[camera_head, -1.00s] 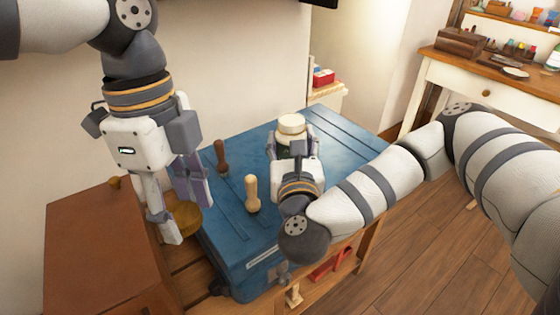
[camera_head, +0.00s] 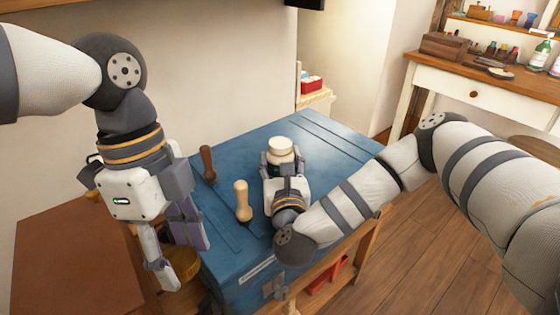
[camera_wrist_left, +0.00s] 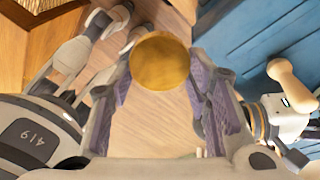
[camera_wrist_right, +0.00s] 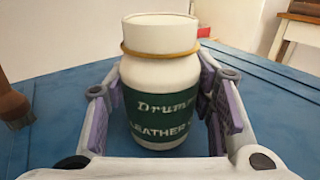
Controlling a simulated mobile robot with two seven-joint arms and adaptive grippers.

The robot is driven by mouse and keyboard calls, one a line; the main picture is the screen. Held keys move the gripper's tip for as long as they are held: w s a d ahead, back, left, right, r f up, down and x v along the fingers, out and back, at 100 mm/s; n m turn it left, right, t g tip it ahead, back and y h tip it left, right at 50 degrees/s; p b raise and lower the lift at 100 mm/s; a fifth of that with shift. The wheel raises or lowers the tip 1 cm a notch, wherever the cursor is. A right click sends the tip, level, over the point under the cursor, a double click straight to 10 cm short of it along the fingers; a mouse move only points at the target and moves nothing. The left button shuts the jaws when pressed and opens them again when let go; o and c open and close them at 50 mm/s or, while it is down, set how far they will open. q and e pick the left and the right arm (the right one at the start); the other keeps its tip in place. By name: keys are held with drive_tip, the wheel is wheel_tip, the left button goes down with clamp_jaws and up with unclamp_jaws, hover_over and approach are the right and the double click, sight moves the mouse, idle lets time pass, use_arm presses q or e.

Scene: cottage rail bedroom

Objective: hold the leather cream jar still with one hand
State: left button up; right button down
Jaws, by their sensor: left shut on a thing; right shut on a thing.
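The leather cream jar (camera_head: 281,151) is pale with a dark green label and a yellow-brown ring at its neck. It stands upright on the blue chest top, also large in the right wrist view (camera_wrist_right: 160,105). My right gripper (camera_head: 281,163) is shut around the jar, one finger on each side. My left gripper (camera_head: 182,262) points down at the left, beyond the chest's left edge and away from the jar. It is shut on a round yellow-brown disc (camera_wrist_left: 160,61), partly hidden by its fingers in the head view.
Two wooden handles, one dark (camera_head: 208,164) and one light (camera_head: 242,202), stand up from the blue chest (camera_head: 325,140) left of the jar. A brown box top (camera_head: 75,250) is at the lower left. The back right of the chest is clear. A white desk (camera_head: 480,97) stands at the back right.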

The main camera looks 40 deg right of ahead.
drive_tip(key=shift+f, duration=0.2)
drive_tip(key=c, duration=0.7)
unclamp_jaws()
drive_tip(key=shift+c, duration=0.2)
